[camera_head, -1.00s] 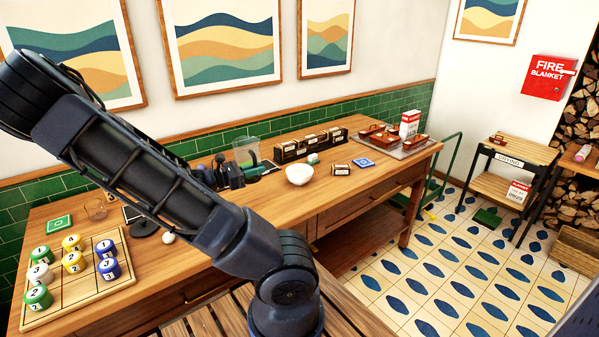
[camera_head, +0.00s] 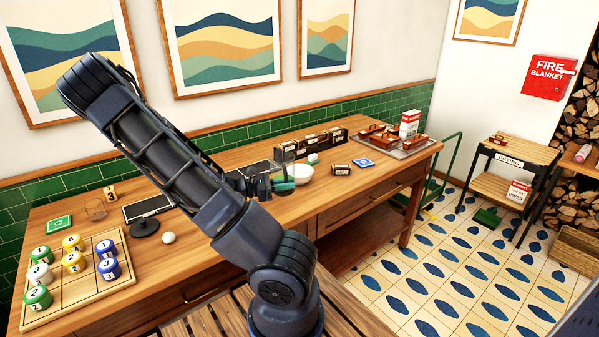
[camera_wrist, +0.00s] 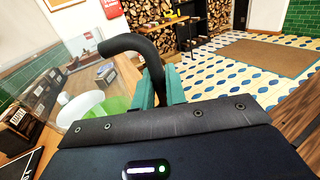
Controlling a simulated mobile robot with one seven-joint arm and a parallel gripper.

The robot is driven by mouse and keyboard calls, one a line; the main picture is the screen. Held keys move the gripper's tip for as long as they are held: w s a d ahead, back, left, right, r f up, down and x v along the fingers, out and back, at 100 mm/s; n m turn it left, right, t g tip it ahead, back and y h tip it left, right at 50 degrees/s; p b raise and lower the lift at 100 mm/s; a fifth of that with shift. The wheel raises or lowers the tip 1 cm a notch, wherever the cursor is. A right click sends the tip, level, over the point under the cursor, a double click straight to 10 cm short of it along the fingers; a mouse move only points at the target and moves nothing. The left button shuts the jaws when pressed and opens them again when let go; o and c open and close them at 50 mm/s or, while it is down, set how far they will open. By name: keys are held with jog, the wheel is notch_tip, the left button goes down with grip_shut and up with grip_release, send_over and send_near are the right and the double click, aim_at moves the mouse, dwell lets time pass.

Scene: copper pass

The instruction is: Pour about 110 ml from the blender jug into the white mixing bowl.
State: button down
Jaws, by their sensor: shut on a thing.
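My gripper (camera_head: 263,186) is shut on the black handle of the clear blender jug (camera_head: 285,157). In the wrist view the teal fingers (camera_wrist: 160,88) close around the jug's handle (camera_wrist: 125,42), and light green content (camera_wrist: 118,104) shows low in the jug. The jug is held close beside the white mixing bowl (camera_head: 304,171), on its left and partly in front of it in the head view. The bowl (camera_wrist: 78,108) shows through the clear jug wall in the wrist view. I cannot tell the jug's exact tilt, or whether any liquid is in the bowl.
A dark box rack (camera_head: 312,142) stands behind the bowl. A numbered-jar board (camera_head: 75,285), a dark disc (camera_head: 145,227) and a white ball (camera_head: 169,238) are on the left of the counter.

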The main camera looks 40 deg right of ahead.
jog(key=s+d+f+m+g+y, duration=0.1)
jog(key=s+d+f+g, duration=0.1)
jog(key=s+d+f, duration=0.1)
jog(key=shift+s+d+f+m+y, duration=0.35)
jog(key=shift+s+d+m, duration=0.1)
jog(key=shift+s, duration=0.25)
